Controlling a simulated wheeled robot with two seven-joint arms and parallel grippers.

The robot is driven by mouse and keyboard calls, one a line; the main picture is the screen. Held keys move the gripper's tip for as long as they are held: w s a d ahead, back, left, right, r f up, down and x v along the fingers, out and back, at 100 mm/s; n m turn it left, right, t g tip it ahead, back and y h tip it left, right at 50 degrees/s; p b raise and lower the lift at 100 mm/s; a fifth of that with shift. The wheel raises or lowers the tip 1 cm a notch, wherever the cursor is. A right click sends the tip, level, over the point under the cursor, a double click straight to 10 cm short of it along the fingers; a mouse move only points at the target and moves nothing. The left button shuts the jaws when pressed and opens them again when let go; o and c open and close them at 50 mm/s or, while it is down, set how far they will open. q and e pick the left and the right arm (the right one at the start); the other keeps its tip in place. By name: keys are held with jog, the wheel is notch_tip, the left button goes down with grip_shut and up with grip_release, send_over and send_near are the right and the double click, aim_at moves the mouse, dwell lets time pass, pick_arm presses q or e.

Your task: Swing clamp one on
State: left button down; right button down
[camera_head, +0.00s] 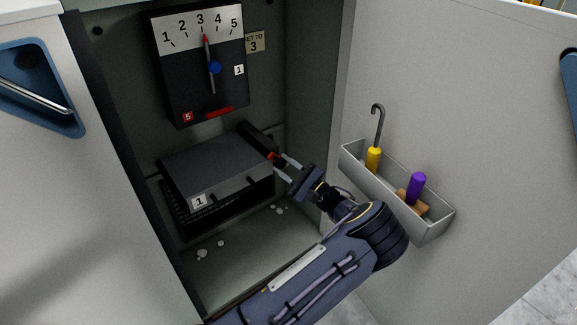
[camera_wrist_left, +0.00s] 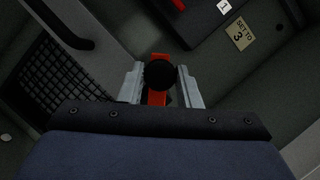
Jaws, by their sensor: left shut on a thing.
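A small red clamp handle (camera_head: 273,157) shows at the right end of the dark unit labelled 1 (camera_head: 215,160) in the cabinet. A black bar (camera_head: 258,139) stands up and back beside it. My left gripper (camera_head: 280,164) reaches in from the lower right and is shut on the red handle. In the left wrist view the handle (camera_wrist_left: 157,97), with a round black knob (camera_wrist_left: 160,75) in front, sits between the two fingers (camera_wrist_left: 160,88). The fingers partly hide the clamp, so its catch is not clear. My right gripper is not in view.
Above is a dial box (camera_head: 170,85) with its red pointer at 3, beside a "SET TO 3" tag (camera_head: 255,41). The open door at right carries a tray (camera_head: 432,232) with a yellow-handled hook (camera_head: 375,157) and a purple-handled tool (camera_head: 416,186). Pale tufts lie on the cabinet floor.

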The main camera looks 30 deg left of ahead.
pick_arm(q)
jog(key=shift+s+a+f+n+g+h+b, duration=0.1)
jog(key=shift+s+f+n+g+h+b, duration=0.35)
jog(key=shift+n, duration=1.25)
jog(key=shift+s+a+f+n+g+h+b, duration=0.15)
jog(key=shift+f+n+g+h+b, duration=0.45)
jog(key=shift+n, duration=1.1)
jog(key=shift+s+a+f+n+g+h+b, duration=0.1)
jog(key=shift+s+f+n+g+h+b, duration=0.25)
jog(key=shift+f+n+b, duration=0.95)
jog(key=shift+w+r+n+p, duration=0.1)
jog(key=shift+r+n+p, duration=0.1)
jog(key=shift+n+p, duration=0.35)
jog(key=c, duration=1.1)
grip_release()
